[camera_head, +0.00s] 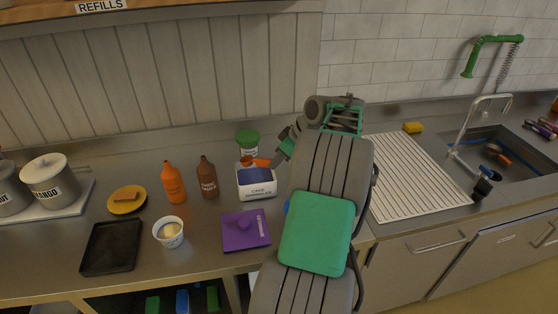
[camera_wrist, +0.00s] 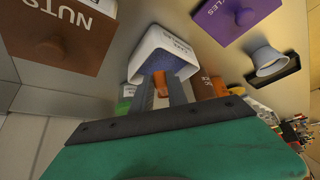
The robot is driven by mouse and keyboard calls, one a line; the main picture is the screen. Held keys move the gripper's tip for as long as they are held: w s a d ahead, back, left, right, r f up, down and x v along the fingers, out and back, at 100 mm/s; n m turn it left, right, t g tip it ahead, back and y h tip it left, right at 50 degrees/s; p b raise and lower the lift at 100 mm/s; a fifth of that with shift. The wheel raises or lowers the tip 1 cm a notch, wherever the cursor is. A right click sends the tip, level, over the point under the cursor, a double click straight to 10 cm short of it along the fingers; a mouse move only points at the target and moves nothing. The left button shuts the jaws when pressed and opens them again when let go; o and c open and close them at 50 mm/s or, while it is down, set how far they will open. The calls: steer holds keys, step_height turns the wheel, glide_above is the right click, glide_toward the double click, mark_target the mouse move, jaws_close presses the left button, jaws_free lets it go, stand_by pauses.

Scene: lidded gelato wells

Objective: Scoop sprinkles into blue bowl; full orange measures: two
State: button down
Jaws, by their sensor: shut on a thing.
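My gripper (camera_head: 276,158) is shut on the handle of the orange measure (camera_head: 262,162), at the back of the white cake sprinkles tub (camera_head: 257,191). In the wrist view the orange measure (camera_wrist: 160,84) shows between my gripper's fingers (camera_wrist: 161,93), in front of the blue inside of the tub (camera_wrist: 168,38). I cannot tell how deep the measure sits or whether it holds sprinkles. The purple sprinkles lid (camera_head: 245,230) lies on the counter in front of the tub. A sliver of blue (camera_head: 287,207) shows beside my arm; it may be the blue bowl, mostly hidden.
Orange (camera_head: 173,182) and brown (camera_head: 208,177) bottles stand left of the tub, a green-lidded container (camera_head: 247,143) behind it. A white cup (camera_head: 169,232), black tray (camera_head: 111,247) and yellow dish (camera_head: 127,204) are further left. A ribbed drainboard (camera_head: 415,180) lies right.

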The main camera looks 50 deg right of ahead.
mark_target(258, 162)
steer(key=shift+w+a+r+g+p, duration=0.2)
steer(key=shift+w+r+g+p, duration=0.1)
steer(key=shift+w+r+g, duration=0.7)
steer(key=shift+s+f+g+h+b, duration=0.15)
steer(key=shift+f+g+h+b, duration=0.15)
steer(key=shift+f+g+b, duration=0.15)
step_height(258, 162, down, 5)
steer(key=b, duration=0.4)
steer(key=shift+f, duration=0.2)
